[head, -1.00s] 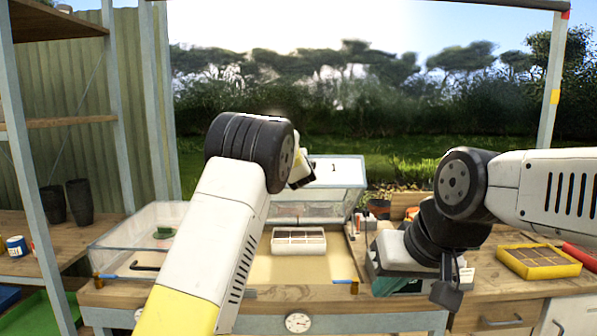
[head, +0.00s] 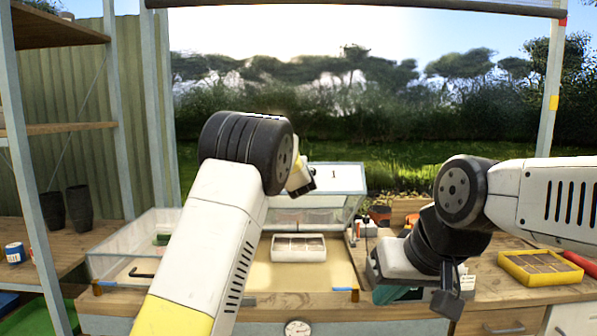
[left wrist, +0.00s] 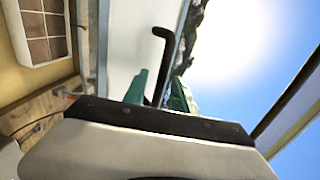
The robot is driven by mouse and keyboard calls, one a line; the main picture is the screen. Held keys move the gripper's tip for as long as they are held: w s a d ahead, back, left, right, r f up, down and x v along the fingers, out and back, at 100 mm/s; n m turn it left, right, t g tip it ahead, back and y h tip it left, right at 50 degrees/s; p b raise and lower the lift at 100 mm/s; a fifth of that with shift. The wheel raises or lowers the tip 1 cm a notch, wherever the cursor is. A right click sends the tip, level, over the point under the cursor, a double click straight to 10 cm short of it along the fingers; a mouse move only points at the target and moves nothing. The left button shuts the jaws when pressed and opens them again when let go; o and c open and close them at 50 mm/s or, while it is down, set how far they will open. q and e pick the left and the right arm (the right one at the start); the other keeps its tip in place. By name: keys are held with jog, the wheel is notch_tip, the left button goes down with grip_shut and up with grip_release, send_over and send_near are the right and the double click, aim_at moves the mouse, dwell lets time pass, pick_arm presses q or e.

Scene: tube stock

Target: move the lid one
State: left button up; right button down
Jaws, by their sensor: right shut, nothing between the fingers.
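Lid one (head: 336,181), a pale framed panel marked "1", stands raised and tilted at the back of the cold frame. In the left wrist view its pale surface (left wrist: 130,40) is close, with a black bent handle (left wrist: 160,55) running down between my left gripper's teal fingers (left wrist: 160,90). The fingers look apart, with gaps beside the handle; where it meets the gripper body is hidden. In the head view my left arm hides most of that gripper. My right gripper (head: 402,294) is shut and empty, low over the bench right of the frame.
A white seed tray (head: 299,248) stands inside the frame under the raised lid. A clear-sided section (head: 118,262) with another black handle (head: 142,274) is at left. A yellow tray (head: 541,268) is on the right bench. Dark pots (head: 79,208) stand on the left shelf.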

pick_arm(q)
jog(key=s, duration=0.5)
jog(key=shift+s+r, duration=0.3)
jog(key=shift+s, duration=0.1)
jog(key=shift+a, duration=0.1)
jog(key=s+a+n+g+h, duration=0.2)
jog(key=s+a+n+g, duration=0.15)
jog(key=s, duration=0.55)
jog(key=s+a+n+g+h, duration=0.2)
jog(key=s+a+n, duration=0.3)
jog(key=s, duration=0.4)
jog(key=s+a+f+n+g, duration=0.1)
jog(key=s+a+f+n, duration=0.1)
jog(key=s, duration=0.8)
jog(key=s+a+f+n+g+y, duration=0.1)
jog(key=s+f+n, duration=0.3)
jog(key=s, duration=0.6)
jog(key=s+a+f+n+g, duration=0.3)
jog(key=s, duration=0.7)
jog(key=shift+s+y, duration=0.35)
jog(key=shift+y, duration=0.05)
